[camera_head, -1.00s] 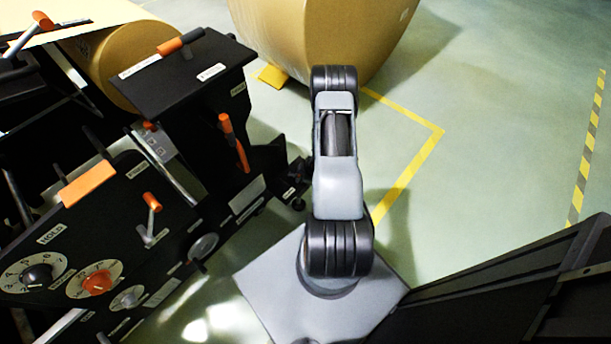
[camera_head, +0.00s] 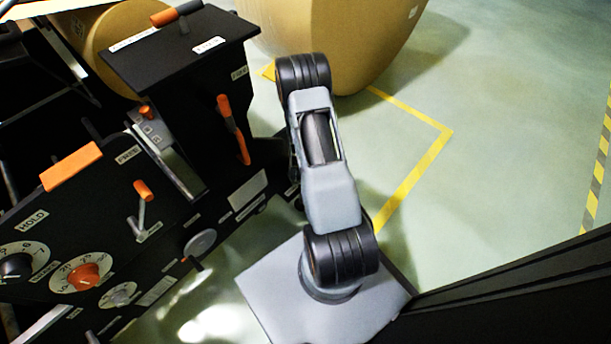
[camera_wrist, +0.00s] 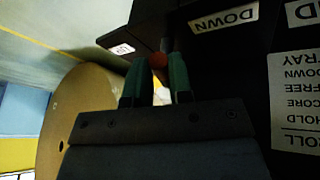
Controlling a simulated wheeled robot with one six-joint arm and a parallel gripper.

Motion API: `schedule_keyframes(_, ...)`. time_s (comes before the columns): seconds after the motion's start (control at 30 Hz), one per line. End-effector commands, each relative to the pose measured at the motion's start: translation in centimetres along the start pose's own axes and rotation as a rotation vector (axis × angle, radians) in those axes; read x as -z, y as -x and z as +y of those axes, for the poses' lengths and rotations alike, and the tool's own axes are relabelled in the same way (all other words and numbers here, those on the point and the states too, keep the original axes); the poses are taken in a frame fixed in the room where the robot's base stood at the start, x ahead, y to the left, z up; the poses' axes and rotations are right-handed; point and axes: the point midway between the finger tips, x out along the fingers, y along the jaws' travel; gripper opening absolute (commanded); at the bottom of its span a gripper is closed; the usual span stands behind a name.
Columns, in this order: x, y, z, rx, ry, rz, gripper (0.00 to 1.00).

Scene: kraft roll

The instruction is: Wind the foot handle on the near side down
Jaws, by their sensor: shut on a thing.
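In the wrist view, my gripper (camera_wrist: 157,74) has two green fingers closed on a small orange-red knob (camera_wrist: 158,61), which shows between the fingertips. I take this knob to be the foot handle's grip. The rest of the handle is dark and hard to make out. A white label reading DOWN (camera_wrist: 223,18) is on the black machine just right of the fingers. In the head view, my gripper and the held handle are hidden behind my arm and the machine.
The black machine (camera_head: 175,60) fills the left, with an upright orange lever (camera_head: 234,128), a smaller orange-tipped lever (camera_head: 142,191) and dials. A large kraft roll (camera_head: 365,40) stands behind my arm; a roll also shows in the wrist view (camera_wrist: 80,120). Green floor right is open.

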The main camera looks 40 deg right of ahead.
Motion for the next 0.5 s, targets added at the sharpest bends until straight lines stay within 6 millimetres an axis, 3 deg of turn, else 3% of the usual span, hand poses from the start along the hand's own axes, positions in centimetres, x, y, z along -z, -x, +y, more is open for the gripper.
schedule_keyframes(0.5, 1.0, 0.5, -1.4, -0.174, -0.419, -0.087, 0.00)
